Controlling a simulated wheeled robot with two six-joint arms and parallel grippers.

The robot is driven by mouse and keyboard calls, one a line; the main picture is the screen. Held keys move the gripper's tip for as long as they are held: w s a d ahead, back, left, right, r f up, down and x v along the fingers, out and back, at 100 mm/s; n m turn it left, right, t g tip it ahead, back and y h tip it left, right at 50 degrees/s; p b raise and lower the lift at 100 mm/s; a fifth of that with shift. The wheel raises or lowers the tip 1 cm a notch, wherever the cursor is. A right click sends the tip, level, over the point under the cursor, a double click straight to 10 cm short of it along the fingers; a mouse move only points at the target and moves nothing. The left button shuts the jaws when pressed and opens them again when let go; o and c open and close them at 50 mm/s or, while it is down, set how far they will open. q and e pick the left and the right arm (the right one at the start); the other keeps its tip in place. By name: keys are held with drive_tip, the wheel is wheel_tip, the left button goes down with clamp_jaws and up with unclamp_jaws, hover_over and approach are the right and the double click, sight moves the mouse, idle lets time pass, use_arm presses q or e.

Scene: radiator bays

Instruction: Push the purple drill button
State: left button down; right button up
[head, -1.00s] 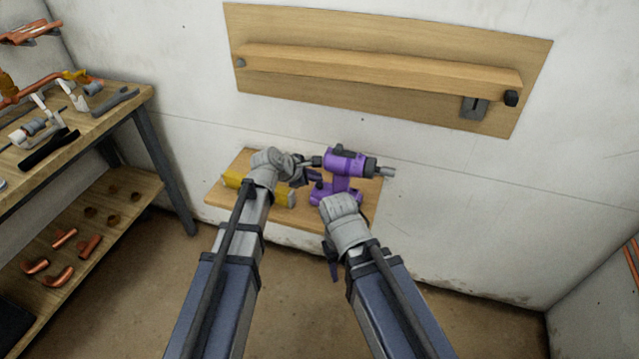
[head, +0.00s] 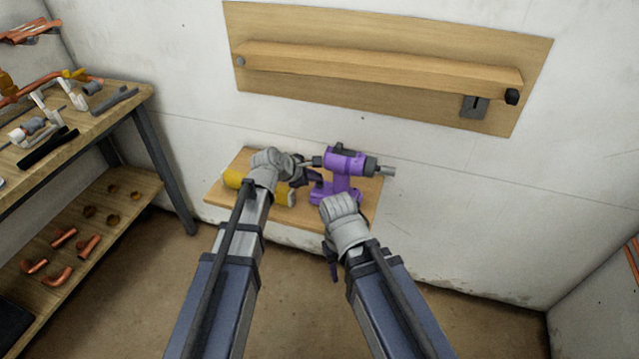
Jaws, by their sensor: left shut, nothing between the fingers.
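The purple drill (head: 345,163) stands upright on a small wooden wall shelf (head: 232,204), its grey chuck pointing right. A dark part shows at the left of its handle; I cannot make out the button clearly. My left gripper (head: 302,179) is shut and empty, its fingers just left of the drill's handle. I cannot tell whether they touch it. My right arm reaches in front of the drill's base; the right gripper (head: 332,268) hangs low, partly hidden behind my own wrist, and its fingers are hard to read.
A yellow object (head: 233,179) lies on the shelf behind my left wrist. A wooden board with a rail (head: 380,77) is fixed to the wall above. A workbench (head: 140,95) with pipes and tools stands at the left. The floor at the right is clear.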

sight(316, 189)
use_arm(q)
drive_tip(key=shift+f, duration=0.25)
drive_tip(key=shift+r, duration=0.1)
drive_tip(key=shift+r+p, duration=0.35)
drive_tip(key=shift+r, duration=0.05)
wheel_tip(316, 189, up, 6)
drive_tip(key=p, duration=0.6)
